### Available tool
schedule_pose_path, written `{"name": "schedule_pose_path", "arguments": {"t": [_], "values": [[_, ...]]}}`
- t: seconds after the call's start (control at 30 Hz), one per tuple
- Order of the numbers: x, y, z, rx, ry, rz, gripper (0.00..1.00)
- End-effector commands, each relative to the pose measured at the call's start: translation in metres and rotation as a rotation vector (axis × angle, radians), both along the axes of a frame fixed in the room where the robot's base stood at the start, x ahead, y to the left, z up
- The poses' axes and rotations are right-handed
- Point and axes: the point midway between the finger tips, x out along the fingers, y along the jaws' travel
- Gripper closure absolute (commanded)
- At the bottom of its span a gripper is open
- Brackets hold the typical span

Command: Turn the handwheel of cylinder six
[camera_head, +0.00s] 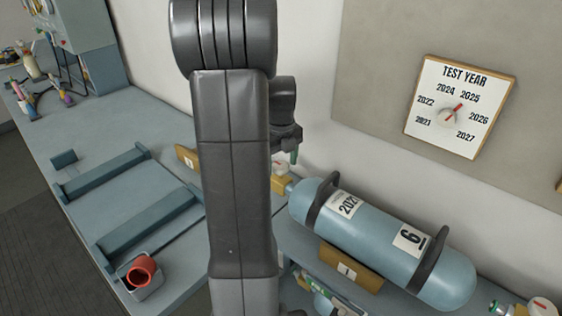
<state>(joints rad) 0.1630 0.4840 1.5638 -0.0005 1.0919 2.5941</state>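Cylinder six (383,235) is a light blue tank lying on its side at the right, with a "6" label and two dark carrying bands. Its brass valve (282,186) is at its left end, with a small white and red round part (281,168) above it. I cannot make out the handwheel clearly. My gripper (291,150) is just above the valve end, partly hidden behind my own arm. A small green piece shows at its tip; I cannot tell whether it touches the valve or whether the fingers are open.
Another valve (540,307) shows at the lower right.

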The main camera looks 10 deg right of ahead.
Motion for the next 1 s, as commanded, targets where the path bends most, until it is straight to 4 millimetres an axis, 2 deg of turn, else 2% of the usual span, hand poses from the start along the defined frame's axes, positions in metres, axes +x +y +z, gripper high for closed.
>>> {"name": "schedule_pose_path", "arguments": {"t": [0.27,0.37,0.6,0.8,1.0], "values": [[0.0,0.0,0.007,0.0,0.0,0.001,0.34],[0.001,0.0,0.022,0.0,-0.003,0.001,0.34],[0.001,0.0,0.077,-0.001,-0.006,0.0,0.34],[0.0,0.0,0.116,-0.001,-0.004,0.0,0.34],[0.0,0.0,0.135,0.0,-0.001,0.0,0.34]]}}
